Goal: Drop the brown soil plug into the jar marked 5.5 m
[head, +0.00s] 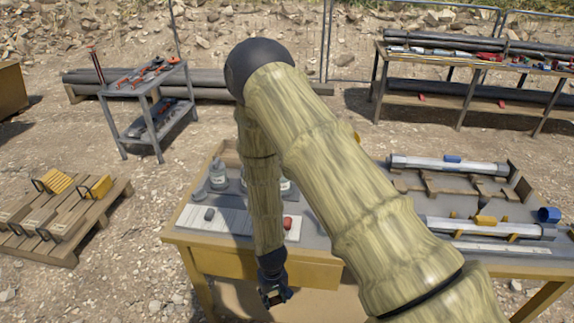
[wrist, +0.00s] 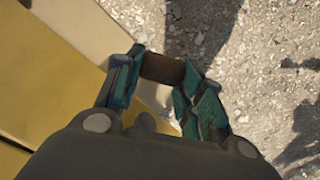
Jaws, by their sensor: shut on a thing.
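My gripper (head: 274,290) hangs low at the front edge of the yellow table, below my arm in the head view. In the wrist view my gripper (wrist: 162,85) is shut on a brown soil plug (wrist: 162,69), held between the two teal fingertips. The plug is over the ground beside the table. Clear jars stand on the table: one jar (head: 218,174) at the left and another jar (head: 286,186) partly hidden behind my arm. Their markings are too small to read, so I cannot tell which is 5.5 m.
On the table a pale board (head: 230,221) carries a dark plug (head: 209,214) and a reddish plug (head: 288,222). Clear core tubes (head: 447,165) lie at the right. A tool cart (head: 148,98) and a pallet (head: 62,230) stand left.

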